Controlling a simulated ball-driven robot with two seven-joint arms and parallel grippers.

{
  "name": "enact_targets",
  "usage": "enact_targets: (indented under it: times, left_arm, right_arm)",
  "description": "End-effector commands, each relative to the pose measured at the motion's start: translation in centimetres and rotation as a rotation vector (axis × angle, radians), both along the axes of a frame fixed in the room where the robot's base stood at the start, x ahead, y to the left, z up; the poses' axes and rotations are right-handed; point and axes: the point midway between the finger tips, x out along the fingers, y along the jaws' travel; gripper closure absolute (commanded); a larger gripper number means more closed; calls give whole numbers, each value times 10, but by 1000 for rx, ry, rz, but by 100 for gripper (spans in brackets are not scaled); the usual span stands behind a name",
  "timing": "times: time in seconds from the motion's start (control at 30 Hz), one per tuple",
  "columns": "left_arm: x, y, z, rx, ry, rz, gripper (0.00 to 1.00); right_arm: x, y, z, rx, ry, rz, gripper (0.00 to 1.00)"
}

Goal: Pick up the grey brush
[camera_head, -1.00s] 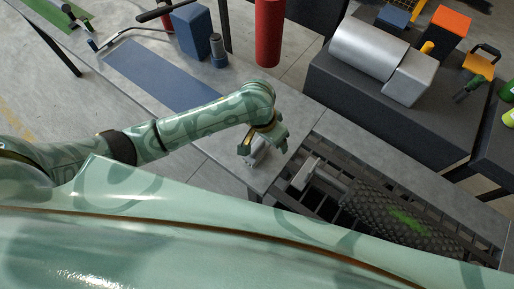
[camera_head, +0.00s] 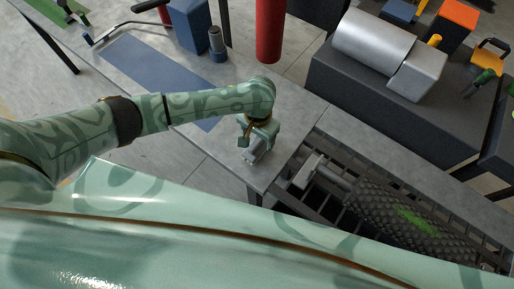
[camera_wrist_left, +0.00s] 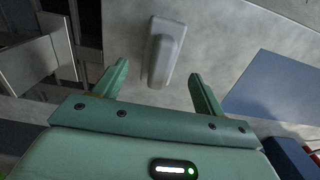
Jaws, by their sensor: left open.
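The grey brush (camera_head: 257,152) lies on the grey metal table (camera_head: 226,152), close to its edge beside the grated bin. In the left wrist view the brush (camera_wrist_left: 163,52) is a pale grey, rounded long piece lying between the lines of my two fingers, with a gap on each side. My left gripper (camera_head: 259,139) is over the brush, pointing down, and partly hides it in the head view. In the left wrist view the gripper (camera_wrist_left: 159,72) is open and empty. My right gripper is in neither view.
A grated bin (camera_head: 375,195) with a dark textured roll (camera_head: 397,221) adjoins the table. A red cylinder (camera_head: 269,30) hangs behind.

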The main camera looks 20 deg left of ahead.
Motion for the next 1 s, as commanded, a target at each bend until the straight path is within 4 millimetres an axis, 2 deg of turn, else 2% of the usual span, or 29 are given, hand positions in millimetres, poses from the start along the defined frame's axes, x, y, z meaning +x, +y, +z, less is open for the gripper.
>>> enact_targets:
  times: [0.3,0.53,0.57,0.73,1.0]
  left_arm:
    - [-5,2,-49,1,2,0,29]
    - [-4,1,-50,0,-1,-1,29]
    - [-4,1,-49,0,-1,-1,32]
    - [-4,2,-49,0,-1,-1,79]
    - [-4,2,-49,0,-1,-1,81]
  right_arm:
    - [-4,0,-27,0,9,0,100]
    - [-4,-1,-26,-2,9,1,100]
    - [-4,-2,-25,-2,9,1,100]
    - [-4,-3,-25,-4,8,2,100]
    - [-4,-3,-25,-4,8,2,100]
